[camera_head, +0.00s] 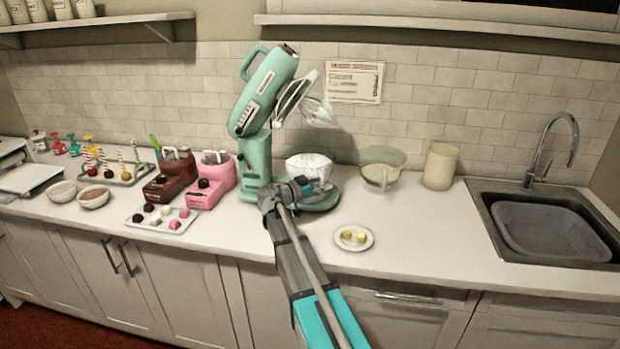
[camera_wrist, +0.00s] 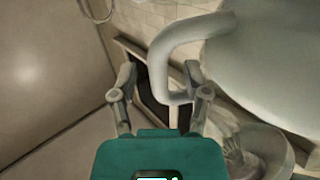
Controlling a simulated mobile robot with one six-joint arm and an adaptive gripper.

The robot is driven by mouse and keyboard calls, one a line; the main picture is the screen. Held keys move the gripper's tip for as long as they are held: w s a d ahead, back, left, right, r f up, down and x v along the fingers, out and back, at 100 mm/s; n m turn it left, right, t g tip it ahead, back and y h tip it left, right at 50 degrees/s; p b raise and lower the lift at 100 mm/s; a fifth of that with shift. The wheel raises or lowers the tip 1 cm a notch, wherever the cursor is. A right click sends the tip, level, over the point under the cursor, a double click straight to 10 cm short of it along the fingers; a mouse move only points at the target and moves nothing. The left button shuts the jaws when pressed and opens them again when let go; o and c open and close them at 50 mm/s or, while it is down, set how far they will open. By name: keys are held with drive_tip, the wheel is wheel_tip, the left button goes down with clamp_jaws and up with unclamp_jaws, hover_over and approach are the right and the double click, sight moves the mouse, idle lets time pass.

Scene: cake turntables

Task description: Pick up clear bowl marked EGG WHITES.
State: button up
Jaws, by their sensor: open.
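A clear bowl (camera_head: 382,166) with pale contents stands on the counter right of the mint stand mixer (camera_head: 254,155); I cannot read a mark on it. My gripper (camera_head: 316,187) is in front of the mixer's white bowl (camera_head: 308,165), left of the clear bowl and apart from it. In the wrist view my gripper (camera_wrist: 160,75) has its two fingers spread. A pale curved handle (camera_wrist: 168,62) on a large rounded body shows between and beyond them; I cannot tell whether they touch it. The clear bowl cannot be identified for sure in the wrist view.
A small plate with yellow cubes (camera_head: 341,244) lies at the counter's front. A cream canister (camera_head: 440,165) and a sink (camera_head: 484,205) are to the right. The mixer's head is tilted up, with a whisk (camera_head: 318,110) hanging out. Counter between plate and sink is clear.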

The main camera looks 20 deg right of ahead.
clamp_jaws()
idle(0.3)
drive_tip(key=shift+s+r, duration=0.1)
drive_tip(key=shift+r, duration=0.05)
idle(0.4)
drive_tip(key=shift+s+r+p, duration=0.15)
drive_tip(key=shift+r+p, duration=0.25)
drive_tip(key=shift+p, duration=0.15)
wheel_tip(320, 180, up, 6)
drive_tip(key=p, duration=0.6)
drive_tip(key=shift+r, duration=0.1)
drive_tip(key=s+d, duration=0.3)
drive_tip(key=s, duration=0.6)
drive_tip(key=s+d, duration=0.2)
drive_tip(key=s, duration=0.7)
drive_tip(key=shift+s+d, duration=0.4)
